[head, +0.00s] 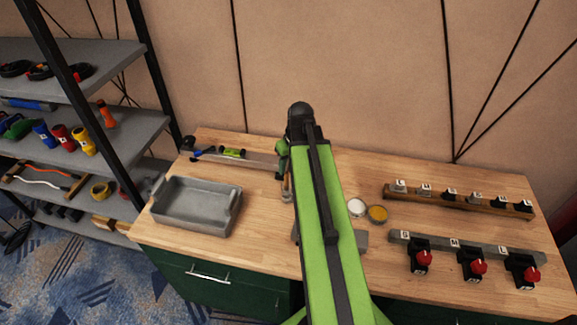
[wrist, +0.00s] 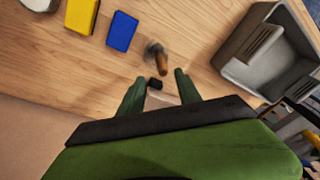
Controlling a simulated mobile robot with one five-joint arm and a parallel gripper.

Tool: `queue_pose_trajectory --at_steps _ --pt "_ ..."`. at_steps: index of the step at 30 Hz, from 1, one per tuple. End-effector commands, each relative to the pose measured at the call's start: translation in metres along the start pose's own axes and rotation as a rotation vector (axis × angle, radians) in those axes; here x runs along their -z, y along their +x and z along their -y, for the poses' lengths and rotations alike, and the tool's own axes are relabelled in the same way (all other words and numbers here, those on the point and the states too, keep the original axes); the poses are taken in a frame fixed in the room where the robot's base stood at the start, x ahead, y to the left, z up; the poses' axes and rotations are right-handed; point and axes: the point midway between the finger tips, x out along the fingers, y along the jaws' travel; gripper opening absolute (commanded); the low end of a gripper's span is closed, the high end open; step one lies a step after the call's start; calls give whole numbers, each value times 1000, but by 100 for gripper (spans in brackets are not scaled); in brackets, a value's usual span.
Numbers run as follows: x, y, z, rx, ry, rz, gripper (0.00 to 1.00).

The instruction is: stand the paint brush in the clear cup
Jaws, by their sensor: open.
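My gripper (wrist: 156,77) is open, with its two green fingers apart over the wooden table. In the head view, part of the gripper (head: 284,160) shows at the left of my arm. A small item with a brown shaft and a grey end (wrist: 161,65) is just beyond and between the fingertips in the wrist view. It may be the paint brush, but it is too small to be sure. A small black piece (wrist: 154,84) shows between the fingers. I cannot make out the clear cup in either view; my arm hides the middle of the table.
A grey tray (head: 160,212) sits at the table's left. A blue block (wrist: 122,31) and a yellow block (wrist: 82,14) lie near the gripper. A white round container (head: 357,206) and a yellow one (head: 377,213) stand right of my arm. Racks with switches (head: 467,247) fill the right side.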

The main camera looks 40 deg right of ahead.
Motion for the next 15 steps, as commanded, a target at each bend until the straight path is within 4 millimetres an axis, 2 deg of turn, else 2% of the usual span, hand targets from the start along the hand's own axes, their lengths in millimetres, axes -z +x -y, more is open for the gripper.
queue_pose_trajectory --at_steps 1,15 --pt "1 -13 0 0 0 0 40" --pt "1 -117 1 0 1 0 40"
